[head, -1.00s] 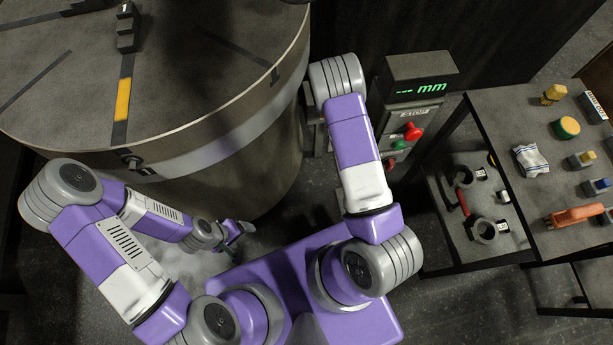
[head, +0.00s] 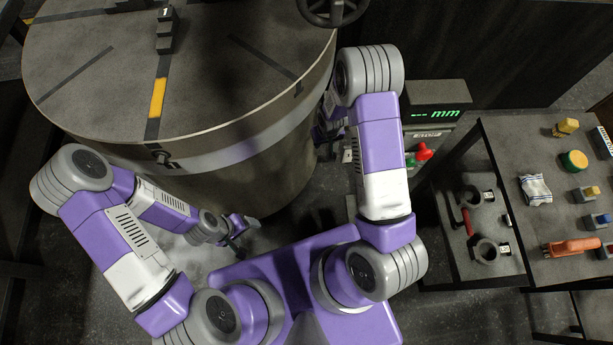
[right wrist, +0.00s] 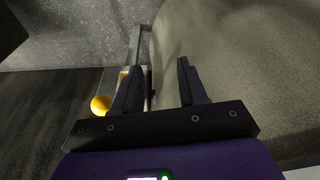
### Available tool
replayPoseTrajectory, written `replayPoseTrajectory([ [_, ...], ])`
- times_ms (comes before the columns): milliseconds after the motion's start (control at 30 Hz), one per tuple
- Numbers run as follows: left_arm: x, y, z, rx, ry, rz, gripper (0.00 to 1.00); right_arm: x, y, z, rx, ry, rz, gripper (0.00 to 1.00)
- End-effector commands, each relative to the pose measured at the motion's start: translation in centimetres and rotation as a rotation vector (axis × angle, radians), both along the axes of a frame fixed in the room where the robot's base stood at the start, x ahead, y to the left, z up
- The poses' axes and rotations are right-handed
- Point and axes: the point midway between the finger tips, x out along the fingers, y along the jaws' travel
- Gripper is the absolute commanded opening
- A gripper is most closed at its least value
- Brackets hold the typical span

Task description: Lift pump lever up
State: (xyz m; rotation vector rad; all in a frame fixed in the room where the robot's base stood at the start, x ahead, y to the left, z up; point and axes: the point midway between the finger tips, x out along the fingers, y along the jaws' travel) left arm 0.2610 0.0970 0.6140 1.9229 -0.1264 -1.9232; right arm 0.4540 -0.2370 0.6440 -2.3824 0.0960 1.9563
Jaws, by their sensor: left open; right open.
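A yellow ball knob (right wrist: 101,105) shows in the right wrist view, left of my right gripper (right wrist: 158,78). It appears to belong to the pump lever, but its shaft is mostly hidden by the near finger. A grey box-like unit with an orange patch (right wrist: 123,76) and an upright grey bar (right wrist: 138,42) stands just beyond that finger. My right gripper is open with nothing between its fingers. My left gripper (head: 240,236) is open and empty, low beside the drum. The lever cannot be made out in the head view.
The large round drum (head: 235,165) stands close to my right gripper; its curved wall (right wrist: 235,70) fills the right of the wrist view. A control box (head: 438,100) with a red knob stands right of my right arm. A cart (head: 520,150) holds tools and several small items.

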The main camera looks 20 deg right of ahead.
Motion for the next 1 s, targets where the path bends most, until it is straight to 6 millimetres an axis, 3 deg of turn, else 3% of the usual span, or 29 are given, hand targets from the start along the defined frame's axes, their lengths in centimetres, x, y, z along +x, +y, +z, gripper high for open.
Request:
replayPoseTrajectory([
  [600,0.0,0.0,1.1,0.000,0.000,0.000,0.76,-8.8,8.0,-0.7,0.204,0.103,0.042,0.42],
  [1000,0.0,0.0,1.1,0.000,0.000,0.000,0.76,-10.7,9.5,-0.8,0.246,0.120,0.043,0.42],
])
